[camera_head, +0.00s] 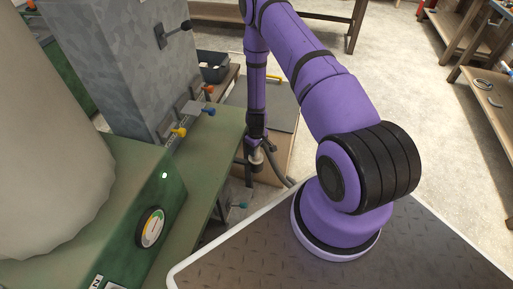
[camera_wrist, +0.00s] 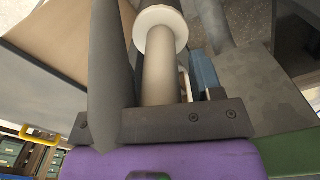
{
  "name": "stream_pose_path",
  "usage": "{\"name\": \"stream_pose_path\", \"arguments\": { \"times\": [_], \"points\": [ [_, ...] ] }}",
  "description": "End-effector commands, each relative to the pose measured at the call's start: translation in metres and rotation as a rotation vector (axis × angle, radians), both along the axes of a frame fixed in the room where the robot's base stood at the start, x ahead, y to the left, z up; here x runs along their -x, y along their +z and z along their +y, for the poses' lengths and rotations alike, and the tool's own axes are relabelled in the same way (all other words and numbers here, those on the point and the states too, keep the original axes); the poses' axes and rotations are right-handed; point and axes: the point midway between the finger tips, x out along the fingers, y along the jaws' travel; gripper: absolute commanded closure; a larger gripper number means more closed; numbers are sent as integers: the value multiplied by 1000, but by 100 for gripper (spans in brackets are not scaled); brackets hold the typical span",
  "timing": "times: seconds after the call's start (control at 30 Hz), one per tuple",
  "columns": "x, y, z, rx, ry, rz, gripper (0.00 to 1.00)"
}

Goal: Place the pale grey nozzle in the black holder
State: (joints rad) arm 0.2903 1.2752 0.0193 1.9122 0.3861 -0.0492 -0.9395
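A pale grey cylinder with a whitish collar, which looks like the nozzle (camera_wrist: 158,72), runs forward from the palm of my gripper in the wrist view. A dark finger stands close on its left, and a blurred grey shape is on its right. I cannot tell whether the fingers touch it. In the head view my gripper (camera_head: 259,160) hangs low beside the green bench, with a small pale part at its end. A dark part shows beyond the collar in the wrist view. I cannot make out the black holder for certain.
The green bench (camera_head: 206,158) carries a grey metal cabinet (camera_head: 125,60) and small coloured levers. A gauge (camera_head: 151,227) is on the green machine at the front left. A black bin (camera_head: 213,66) stands behind. Open floor lies to the right, with wooden shelves (camera_head: 455,40) beyond.

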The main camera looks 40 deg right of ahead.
Motion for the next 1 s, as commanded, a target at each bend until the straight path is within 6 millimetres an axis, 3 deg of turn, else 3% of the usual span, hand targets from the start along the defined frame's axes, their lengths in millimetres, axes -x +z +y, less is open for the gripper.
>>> {"name": "stream_pose_path", "arguments": {
  "times": [0.2,0.37,0.8,1.0],
  "points": [
    [0,1,0,0,0,0,40],
    [-1,14,0,1,1,-1,40],
    [-1,90,0,0,1,-2,40],
    [0,113,0,1,0,0,40]
  ]
}}
